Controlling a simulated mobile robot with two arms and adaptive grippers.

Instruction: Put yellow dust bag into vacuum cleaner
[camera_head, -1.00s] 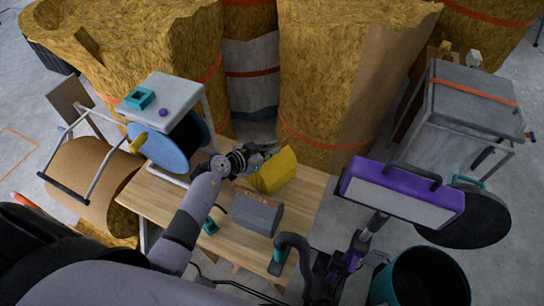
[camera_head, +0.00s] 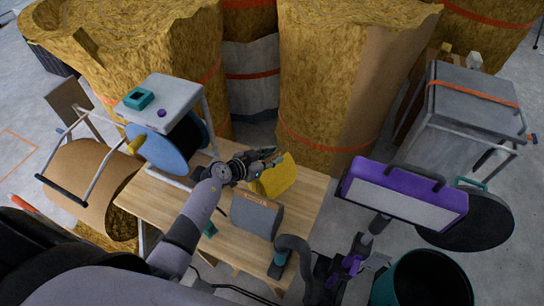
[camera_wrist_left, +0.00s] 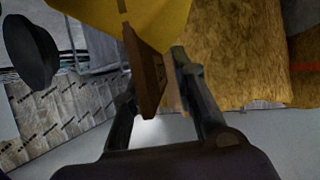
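The yellow dust bag (camera_head: 279,176) stands on the wooden table, tilted, with a brown plate (camera_wrist_left: 150,75) that shows in the left wrist view. My left gripper (camera_head: 264,160) is at the bag's left upper side. In the left wrist view its two fingers (camera_wrist_left: 162,98) are spread, with the brown plate's edge between them and a gap on the right. A grey box-shaped piece (camera_head: 257,215) with an orange label is nearer on the table.
The wooden table (camera_head: 225,235) has bare room in front and right. A blue reel (camera_head: 160,150) and a white stand (camera_head: 170,98) are left. A purple panel (camera_head: 403,190) and teal bin (camera_head: 425,280) are right. Large straw-coloured rolls (camera_head: 325,80) stand behind.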

